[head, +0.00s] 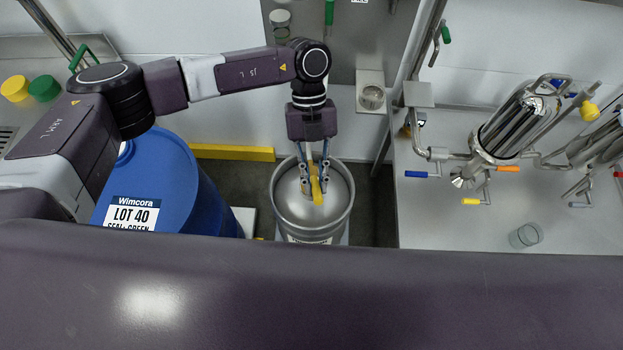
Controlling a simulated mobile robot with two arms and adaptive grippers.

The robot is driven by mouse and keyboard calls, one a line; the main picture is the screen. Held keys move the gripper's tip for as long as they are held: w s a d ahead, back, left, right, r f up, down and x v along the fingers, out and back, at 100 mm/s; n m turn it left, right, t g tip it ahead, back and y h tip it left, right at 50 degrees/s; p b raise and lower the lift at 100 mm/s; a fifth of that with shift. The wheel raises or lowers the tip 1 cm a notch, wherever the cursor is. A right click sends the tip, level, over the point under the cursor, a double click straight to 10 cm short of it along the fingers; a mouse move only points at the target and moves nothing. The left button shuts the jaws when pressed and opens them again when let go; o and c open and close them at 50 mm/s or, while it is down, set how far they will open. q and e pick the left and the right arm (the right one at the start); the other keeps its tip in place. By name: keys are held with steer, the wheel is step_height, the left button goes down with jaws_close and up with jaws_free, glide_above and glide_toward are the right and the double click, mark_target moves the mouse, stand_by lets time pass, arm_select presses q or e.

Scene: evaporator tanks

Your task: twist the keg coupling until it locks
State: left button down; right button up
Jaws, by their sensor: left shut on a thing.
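A steel keg (335,212) stands upright on the floor in the middle of the head view. A yellow part, which looks like the keg coupling's handle (317,191), is over the centre of the keg's top. My left gripper (315,184) reaches down over the keg and is shut on the coupling. The fingers hide part of the coupling, and I cannot tell whether it is locked. My right gripper is not in view.
A blue drum (172,175) labelled LOT 40 stands left of the keg. A steel bench (450,225) with evaporator piping, coloured valve handles and a glass beaker (526,236) is at the right. A yellow beam (232,153) lies behind the drum.

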arm_select(q)
steer(key=shift+a+f+m+y+b, duration=0.3)
steer(key=shift+m+b, duration=0.25)
steer(key=shift+m, duration=0.05)
steer(key=shift+a+r, duration=0.1)
steer(key=shift+r, duration=0.1)
steer(key=shift+f+m, duration=0.15)
steer(key=shift+m, duration=0.15)
steer(key=c, duration=1.8)
jaws_free()
steer(key=shift+a+y, duration=0.1)
steer(key=shift+y, duration=0.2)
steer(key=shift+r, duration=0.2)
